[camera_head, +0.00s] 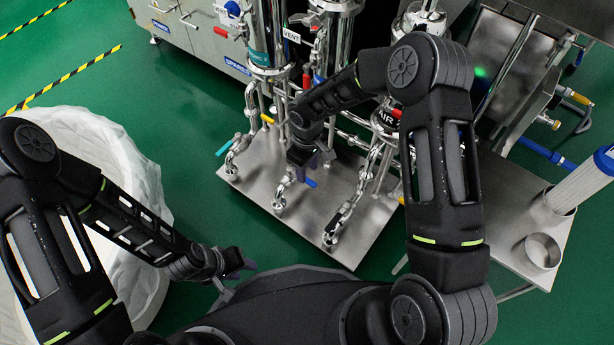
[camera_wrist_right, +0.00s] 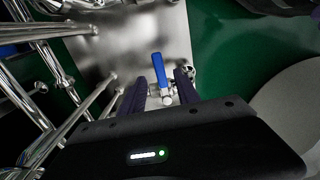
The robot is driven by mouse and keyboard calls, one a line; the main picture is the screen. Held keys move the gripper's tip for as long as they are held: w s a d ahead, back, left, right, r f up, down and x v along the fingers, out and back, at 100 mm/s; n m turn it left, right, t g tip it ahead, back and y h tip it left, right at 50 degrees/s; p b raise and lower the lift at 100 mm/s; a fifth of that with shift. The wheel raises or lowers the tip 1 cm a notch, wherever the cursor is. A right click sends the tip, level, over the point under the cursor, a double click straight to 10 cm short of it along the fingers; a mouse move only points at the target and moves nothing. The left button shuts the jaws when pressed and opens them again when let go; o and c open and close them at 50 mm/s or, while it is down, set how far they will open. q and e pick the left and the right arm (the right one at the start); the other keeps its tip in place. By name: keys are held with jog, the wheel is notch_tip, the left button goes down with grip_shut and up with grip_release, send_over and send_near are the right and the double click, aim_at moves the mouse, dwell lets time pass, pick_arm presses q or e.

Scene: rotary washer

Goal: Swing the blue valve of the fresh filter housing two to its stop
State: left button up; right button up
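The blue valve lever (camera_head: 310,182) sits low on the steel pipework over the metal base plate. In the right wrist view the blue lever (camera_wrist_right: 160,69) points away from me, with its silver pivot below it. My right gripper (camera_head: 301,168) is directly above the valve. In the right wrist view its two dark fingers (camera_wrist_right: 159,88) are apart, one on each side of the lever's lower end; I cannot tell whether they touch it. My left gripper (camera_head: 243,264) hangs empty at the lower left, away from the pipework; its finger opening is unclear.
Steel filter housings (camera_head: 266,40) and pipes rise behind the valve. A teal handle (camera_head: 224,148) and a yellow handle (camera_head: 267,119) are nearby. A white-lined bin (camera_head: 135,160) stands left. A steel table (camera_head: 500,215) with a white filter cartridge (camera_head: 585,183) stands right.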

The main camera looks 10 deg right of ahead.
notch_tip(320, 180, down, 4)
jog(key=shift+r+b, duration=0.15)
jog(key=shift+b, duration=0.3)
grip_shut()
dwell(1.2)
